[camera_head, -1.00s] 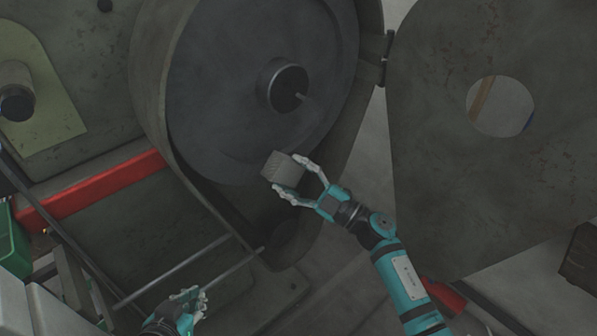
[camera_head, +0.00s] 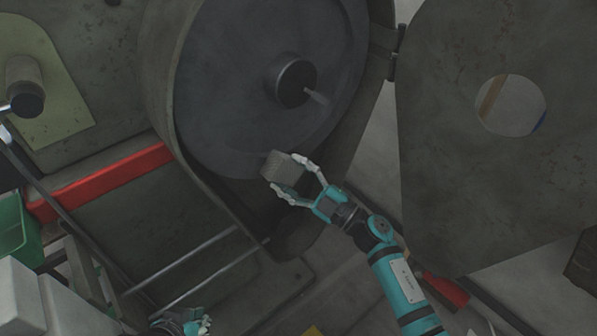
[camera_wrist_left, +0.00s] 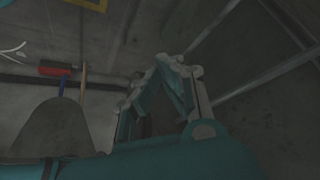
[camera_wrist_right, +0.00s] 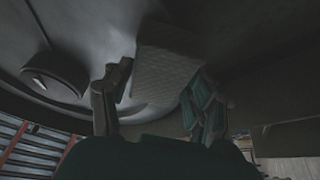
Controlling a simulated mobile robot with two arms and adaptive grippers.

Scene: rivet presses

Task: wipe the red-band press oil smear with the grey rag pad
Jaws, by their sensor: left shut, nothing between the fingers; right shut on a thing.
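The grey rag pad (camera_head: 280,165) is a small pale block with a woven face. My right gripper (camera_head: 291,176) is shut on it, in front of the lower part of the press's dark flywheel (camera_head: 235,110). In the right wrist view the pad (camera_wrist_right: 165,62) is between the fingers, close to the wheel face; I cannot tell whether it touches. The red band (camera_head: 105,184) runs across the press body left of the wheel. I cannot make out the oil smear. My left gripper (camera_head: 196,324) is shut and empty at the bottom edge; its fingers (camera_wrist_left: 166,75) show in the left wrist view.
A hub (camera_head: 291,82) with a pale pin sticks out of the wheel. A curved guard rim (camera_head: 160,90) surrounds the wheel. A large open cover (camera_head: 440,170) with a round hole stands right. Metal rods (camera_head: 190,262) cross above my left gripper. A green bin (camera_head: 22,232) is at left.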

